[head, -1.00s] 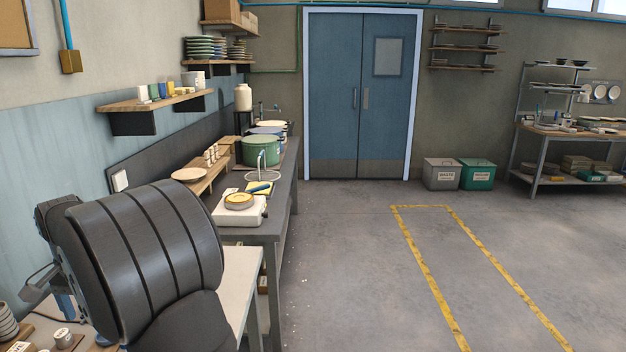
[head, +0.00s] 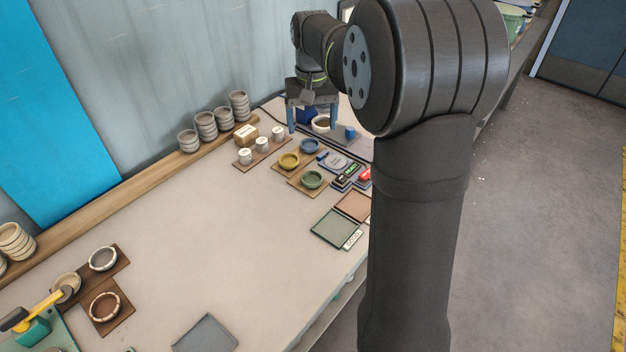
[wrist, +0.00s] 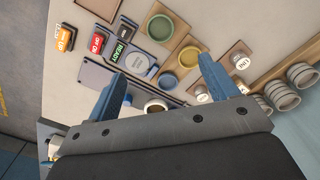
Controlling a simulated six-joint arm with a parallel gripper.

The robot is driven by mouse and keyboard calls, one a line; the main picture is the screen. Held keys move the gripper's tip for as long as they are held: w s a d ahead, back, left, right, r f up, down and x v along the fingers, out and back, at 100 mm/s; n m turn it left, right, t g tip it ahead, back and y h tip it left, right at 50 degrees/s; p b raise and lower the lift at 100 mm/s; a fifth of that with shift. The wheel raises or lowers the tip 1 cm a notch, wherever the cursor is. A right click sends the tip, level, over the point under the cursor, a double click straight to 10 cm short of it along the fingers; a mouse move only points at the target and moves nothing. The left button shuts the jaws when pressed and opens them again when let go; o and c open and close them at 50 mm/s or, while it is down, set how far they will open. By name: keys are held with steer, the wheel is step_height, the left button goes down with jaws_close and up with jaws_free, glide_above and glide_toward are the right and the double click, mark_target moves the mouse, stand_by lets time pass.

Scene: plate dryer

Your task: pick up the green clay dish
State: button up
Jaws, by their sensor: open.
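The green clay dish (head: 312,180) sits on a brown wooden board on the workbench, at the corner nearest the camera in the head view. The green dish also shows in the wrist view (wrist: 161,28), beyond my fingertips. A yellow dish (head: 289,161) and a blue dish (head: 310,146) sit on the same boards. My gripper (head: 312,129) is open and empty, with blue fingers pointing down near the back of the bench. In the wrist view the blue dish (wrist: 167,81) shows between the fingers, with the green dish farther out.
A white cup (head: 321,124) stands near my gripper. Small white pots (head: 262,142) stand on a board to the left. Dark labelled blocks (head: 349,175) lie right of the green dish. Stacked bowls (head: 206,125) line the wall ledge. The bench middle (head: 220,215) is clear.

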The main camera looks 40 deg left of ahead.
mark_target(312, 182)
step_height(312, 182, down, 18)
steer(key=n, duration=0.4)
steer(key=shift+d+r, duration=0.1)
steer(key=shift+r, duration=0.1)
steer(key=c, duration=1.1)
steer(key=shift+r, duration=0.1)
